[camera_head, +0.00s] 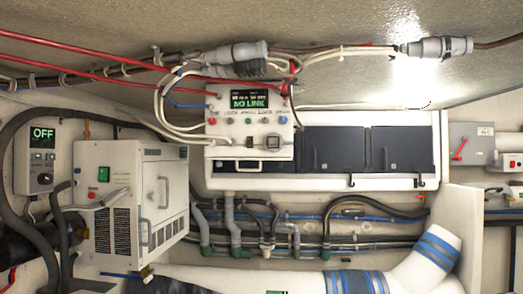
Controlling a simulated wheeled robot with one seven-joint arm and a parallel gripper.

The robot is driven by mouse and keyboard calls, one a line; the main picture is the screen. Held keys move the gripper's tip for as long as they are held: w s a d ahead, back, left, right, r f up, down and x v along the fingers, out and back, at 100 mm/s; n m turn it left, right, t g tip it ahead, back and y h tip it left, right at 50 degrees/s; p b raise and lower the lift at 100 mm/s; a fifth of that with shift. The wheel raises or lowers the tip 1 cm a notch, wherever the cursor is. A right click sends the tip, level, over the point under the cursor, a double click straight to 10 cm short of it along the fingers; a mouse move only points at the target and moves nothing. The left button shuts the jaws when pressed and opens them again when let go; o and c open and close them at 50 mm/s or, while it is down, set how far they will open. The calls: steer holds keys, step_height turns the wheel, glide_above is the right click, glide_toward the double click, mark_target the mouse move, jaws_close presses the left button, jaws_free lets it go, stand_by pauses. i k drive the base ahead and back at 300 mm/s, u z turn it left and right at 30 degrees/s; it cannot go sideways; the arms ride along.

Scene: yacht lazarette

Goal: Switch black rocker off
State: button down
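A white control box (226,103) is mounted in the upper middle, with a dark screen (249,100) showing "NO LINK" in green. A row of small coloured buttons or lamps runs under the screen. My gripper is not clearly seen in this view, and nothing is seen touching the switch.
Red, white and blue cables loop around the box's top and left. Dark cabinet doors (334,149) are at right. A white vented unit (118,178) and a controller reading "OFF" (43,133) stand left. A blue-banded white pipe (300,281) crosses the bottom.

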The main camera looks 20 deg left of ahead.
mark_target(250, 139)
steer(key=i, duration=1.4)
steer(key=u, duration=3.2)
